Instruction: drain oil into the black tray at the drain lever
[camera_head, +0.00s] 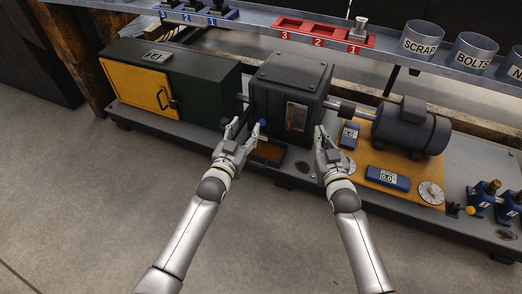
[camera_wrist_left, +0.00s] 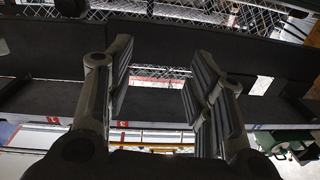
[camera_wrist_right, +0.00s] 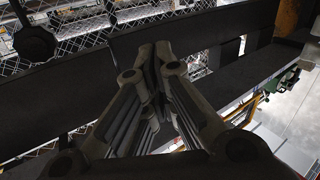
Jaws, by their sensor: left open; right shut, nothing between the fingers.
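A dark gearbox housing (camera_head: 278,82) with a pale sight window (camera_head: 297,115) stands at the middle of the bench. A small blue knob (camera_head: 263,122), apparently the drain lever's end, shows low at its left front. A flat brown-topped tray-like patch (camera_head: 268,152) lies below the knob; I cannot tell if it is the black tray with oil in it. My left gripper (camera_head: 236,130) is open, just left of the knob and apart from it. Its parted fingers show in the left wrist view (camera_wrist_left: 160,85). My right gripper (camera_head: 321,132) is shut and empty, before the housing's right front; its tips meet in the right wrist view (camera_wrist_right: 156,56).
A yellow-doored green cabinet (camera_head: 180,80) stands left, a motor (camera_head: 410,125) right with a shaft between it and the housing. Blue gauges (camera_head: 388,179) lie on a yellow plate. A shelf behind holds a red numbered rack (camera_head: 318,38) and labelled bins (camera_head: 420,40). The floor in front is clear.

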